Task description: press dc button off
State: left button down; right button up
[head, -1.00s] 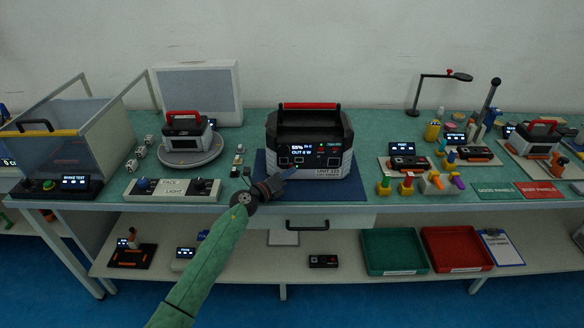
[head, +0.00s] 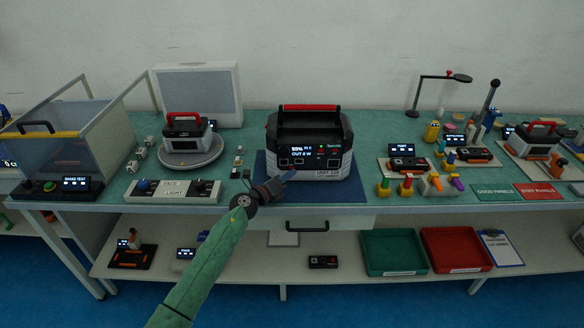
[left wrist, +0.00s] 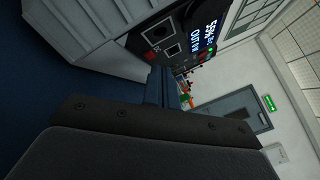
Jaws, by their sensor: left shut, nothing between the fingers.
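The power station (head: 309,143), a black and grey box with a red top handle, stands on a blue mat (head: 262,190) at the middle of the bench. Its lit screen (head: 298,151) reads about 55% and OUT 0 W. Small buttons and sockets sit around the screen, with a green light at the right. My left gripper (head: 289,174) is shut and empty, its tip at the lower left of the front face. In the left wrist view the fingers (left wrist: 158,88) point at the panel (left wrist: 172,45) near a square socket; contact cannot be told. My right gripper is not in view.
A turntable (head: 190,158) with another unit and a face/light switch box (head: 172,191) lie to the left. Panels and coloured pegs (head: 406,185) crowd the right. Green (head: 393,252) and red (head: 457,250) trays sit on the lower shelf.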

pick_arm(q)
jog(key=shift+s, duration=0.15)
jog(key=shift+s+p, duration=0.6)
jog(key=shift+s, duration=0.25)
jog(key=shift+s+p, duration=0.95)
jog(key=shift+s, duration=1.2)
jog(key=shift+s+p, duration=0.35)
jog(key=shift+s, duration=0.3)
jog(key=s+p, duration=0.2)
jog(key=s, duration=0.4)
jog(key=shift+s, duration=0.35)
jog(key=shift+f, duration=0.1)
